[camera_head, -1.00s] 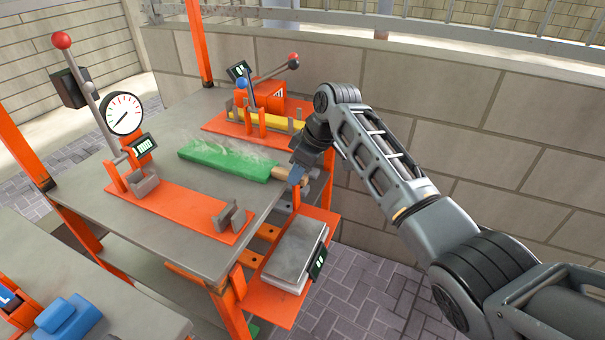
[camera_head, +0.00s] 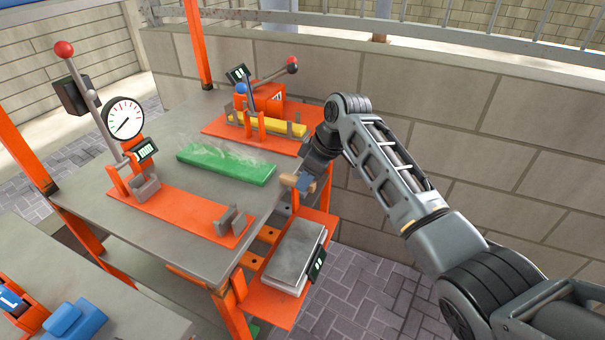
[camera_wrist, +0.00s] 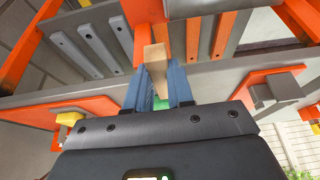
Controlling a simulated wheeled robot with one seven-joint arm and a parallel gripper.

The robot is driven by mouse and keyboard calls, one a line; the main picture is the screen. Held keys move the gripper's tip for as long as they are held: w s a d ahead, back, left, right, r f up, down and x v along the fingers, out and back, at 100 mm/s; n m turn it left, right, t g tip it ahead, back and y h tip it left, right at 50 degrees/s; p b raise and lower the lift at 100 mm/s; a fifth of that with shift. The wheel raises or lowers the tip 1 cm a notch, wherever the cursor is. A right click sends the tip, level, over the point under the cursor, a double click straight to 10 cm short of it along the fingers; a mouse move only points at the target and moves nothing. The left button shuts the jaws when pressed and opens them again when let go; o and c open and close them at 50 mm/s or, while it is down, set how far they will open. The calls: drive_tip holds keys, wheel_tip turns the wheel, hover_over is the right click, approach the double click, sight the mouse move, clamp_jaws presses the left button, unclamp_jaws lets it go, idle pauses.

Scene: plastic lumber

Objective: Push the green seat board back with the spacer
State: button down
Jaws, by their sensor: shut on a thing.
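The green seat board (camera_head: 226,162) lies flat on the grey workbench top, with pale dust along its far side. The spacer, a small tan block (camera_head: 291,181), is held in my gripper (camera_head: 304,183) just past the bench's right edge. A small gap shows between the block and the board's near right end. In the wrist view the tan block (camera_wrist: 152,64) sticks out between the two blue fingers of my gripper (camera_wrist: 158,84), which are shut on it. A bit of green shows between the fingers, partly hidden.
An orange clamp station with a yellow bar (camera_head: 264,122) stands behind the board. A dial gauge (camera_head: 124,118) on an orange plate stands in front-left. A grey scale (camera_head: 295,255) sits on a lower orange shelf. A block wall (camera_head: 470,150) runs behind my arm.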

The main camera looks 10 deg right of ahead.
drive_tip(key=shift+r+p, duration=2.65)
drive_tip(key=shift+r, duration=0.35)
drive_tip(key=s+d+f+m+h, duration=0.1)
drive_tip(key=s+d+f+m, duration=0.1)
drive_tip(key=s+f, duration=0.3)
drive_tip(key=s+d+f+m+t+h, duration=0.1)
drive_tip(key=s+d+f+m, duration=0.2)
drive_tip(key=s, duration=0.7)
drive_tip(key=s+d+f+m+h, duration=0.1)
drive_tip(key=s+d+f+m, duration=0.1)
drive_tip(key=s+f+m, duration=0.3)
drive_tip(key=shift+s+d+f+m+t+h, duration=0.4)
drive_tip(key=shift+s+f, duration=0.4)
drive_tip(key=shift+s, duration=0.35)
